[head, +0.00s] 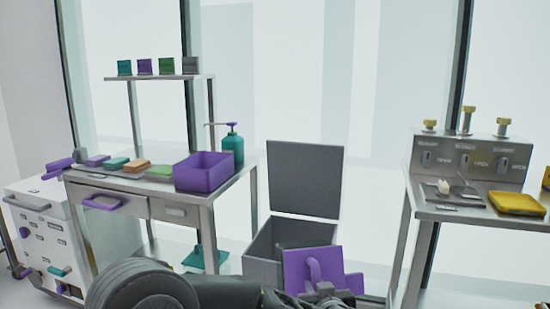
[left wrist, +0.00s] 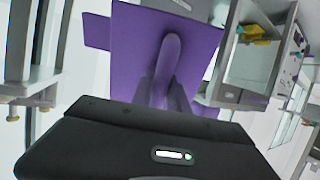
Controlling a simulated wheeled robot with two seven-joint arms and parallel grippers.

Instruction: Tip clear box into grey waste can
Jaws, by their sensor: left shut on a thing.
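The grey waste can (head: 262,270) stands on the floor in the head view, its square lid (head: 305,180) raised upright behind its opening. A purple box (head: 298,262) with a loop handle is in front of the can and hides part of it. My left gripper (head: 322,288) is shut on its handle, which shows close up in the left wrist view (left wrist: 170,60). The box looks opaque purple, not clear, and its inside is hidden. I cannot tell whether it touches the can. No clear box shows. My right gripper is out of view.
A steel table (head: 135,190) on the left carries an open purple bin (head: 204,173), a teal pump bottle (head: 232,147) and several small blocks. A steel bench (head: 470,212) on the right carries a yellow tray (head: 517,204). A white cabinet (head: 40,230) stands far left.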

